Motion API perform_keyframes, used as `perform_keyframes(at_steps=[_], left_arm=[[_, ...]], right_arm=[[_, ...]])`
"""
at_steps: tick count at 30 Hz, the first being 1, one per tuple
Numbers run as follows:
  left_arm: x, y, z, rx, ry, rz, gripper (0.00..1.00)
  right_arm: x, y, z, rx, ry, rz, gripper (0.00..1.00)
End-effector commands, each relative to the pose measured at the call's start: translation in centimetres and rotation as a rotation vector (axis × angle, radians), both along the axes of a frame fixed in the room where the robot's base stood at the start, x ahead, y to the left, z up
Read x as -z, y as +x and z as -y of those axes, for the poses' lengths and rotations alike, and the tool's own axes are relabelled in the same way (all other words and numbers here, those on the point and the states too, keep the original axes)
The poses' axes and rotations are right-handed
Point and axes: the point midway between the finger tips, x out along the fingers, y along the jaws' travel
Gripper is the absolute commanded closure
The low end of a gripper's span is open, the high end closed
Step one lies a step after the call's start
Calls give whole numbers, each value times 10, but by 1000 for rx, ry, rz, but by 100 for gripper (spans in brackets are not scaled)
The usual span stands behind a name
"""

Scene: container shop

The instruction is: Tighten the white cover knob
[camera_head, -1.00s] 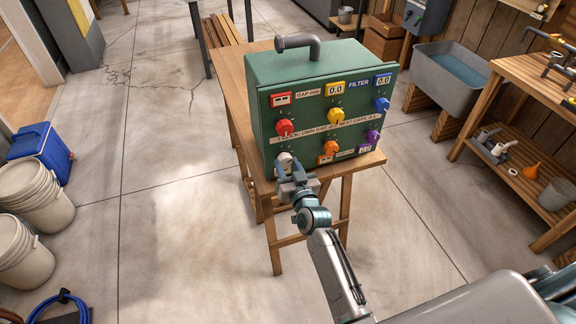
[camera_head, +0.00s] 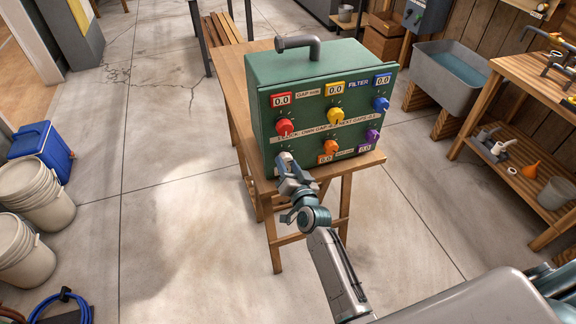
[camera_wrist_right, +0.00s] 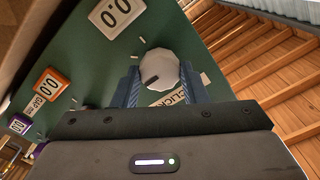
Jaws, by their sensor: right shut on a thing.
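The white cover knob (camera_wrist_right: 160,68) is on the front of the green box (camera_head: 300,68), at its lower left. In the right wrist view it sits between the two blue fingers of my right gripper (camera_wrist_right: 161,84), which is shut on it. A dark mark shows on the knob's face. In the head view my right gripper (camera_head: 286,163) reaches the box's lower left corner and hides most of the knob. My left gripper is not in view.
The box stands on a wooden table (camera_head: 231,82). Its front carries a red knob (camera_head: 284,127), a yellow knob (camera_head: 335,116), an orange knob (camera_head: 330,147), a blue knob (camera_head: 381,104) and a purple knob (camera_head: 373,136). The displays read 0.0.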

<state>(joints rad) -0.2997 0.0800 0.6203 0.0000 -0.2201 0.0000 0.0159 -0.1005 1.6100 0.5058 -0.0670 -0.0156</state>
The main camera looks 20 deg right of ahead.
Motion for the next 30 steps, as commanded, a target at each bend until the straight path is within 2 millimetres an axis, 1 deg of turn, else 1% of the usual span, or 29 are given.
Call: perform_keyframes(at_steps=[7,8,10,11,19,22,26,30], left_arm=[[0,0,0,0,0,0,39],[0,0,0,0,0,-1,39],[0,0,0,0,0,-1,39],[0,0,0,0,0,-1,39],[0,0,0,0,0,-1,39],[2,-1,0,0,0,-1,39],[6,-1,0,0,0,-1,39],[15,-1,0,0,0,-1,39]], right_arm=[[0,0,0,0,-1,0,84],[0,0,0,0,-1,0,55],[0,0,0,0,-1,0,41],[0,0,0,0,-1,0,39],[0,-1,0,0,-1,0,39],[1,-7,0,0,-1,0,39],[3,-26,1,1,0,-1,39],[4,-55,2,1,0,-2,39]])
